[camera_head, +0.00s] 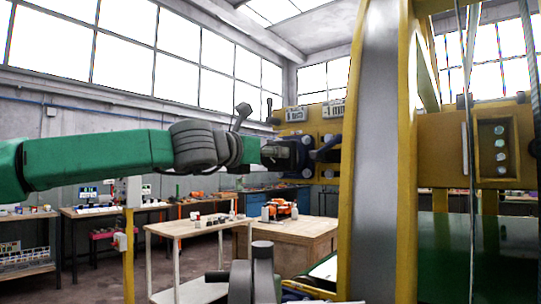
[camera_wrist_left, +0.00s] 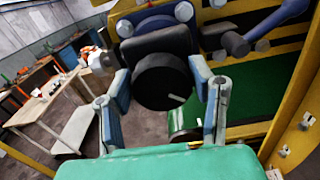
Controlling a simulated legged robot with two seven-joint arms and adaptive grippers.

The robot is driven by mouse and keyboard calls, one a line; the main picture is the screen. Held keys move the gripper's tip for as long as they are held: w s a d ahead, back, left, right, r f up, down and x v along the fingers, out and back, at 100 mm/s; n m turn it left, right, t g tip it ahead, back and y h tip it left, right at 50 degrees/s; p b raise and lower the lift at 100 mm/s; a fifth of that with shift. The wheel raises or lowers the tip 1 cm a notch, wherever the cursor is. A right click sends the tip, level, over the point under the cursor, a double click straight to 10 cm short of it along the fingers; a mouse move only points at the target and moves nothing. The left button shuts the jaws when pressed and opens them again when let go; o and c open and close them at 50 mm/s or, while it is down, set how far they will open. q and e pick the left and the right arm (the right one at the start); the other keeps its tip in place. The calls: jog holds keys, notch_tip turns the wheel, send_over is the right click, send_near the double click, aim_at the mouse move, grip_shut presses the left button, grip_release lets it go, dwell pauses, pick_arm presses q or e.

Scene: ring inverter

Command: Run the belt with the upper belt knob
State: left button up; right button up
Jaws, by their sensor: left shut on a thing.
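A round black knob (camera_wrist_left: 163,82) with a white mark sits on a dark block in the left wrist view. My left gripper (camera_wrist_left: 160,88) has its blue-grey fingers on either side of this knob and is shut on it. In the head view my left gripper (camera_head: 303,152) reaches in from the left to the yellow panel (camera_head: 325,113), and its fingers hide most of the knob.
A tall yellow frame with a grey curved band (camera_head: 377,150) stands right of the gripper. A dark blue lever (camera_wrist_left: 236,42) sticks out beside the knob. A green surface (camera_head: 460,250) lies at the right.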

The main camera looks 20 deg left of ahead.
pick_arm(q)
jog(key=shift+w+d+f, duration=0.1)
jog(key=shift+f, duration=0.55)
jog(key=o, duration=1.2)
jog(key=shift+c, duration=0.2)
jog(key=shift+w, duration=0.2)
jog(key=shift+s+a+r, duration=0.25)
jog(key=shift+r, duration=0.05)
jog(key=v, duration=1.1)
jog(key=shift+s+a+f, duration=0.2)
jog(key=shift+s, duration=0.05)
jog(key=shift+d, duration=0.1)
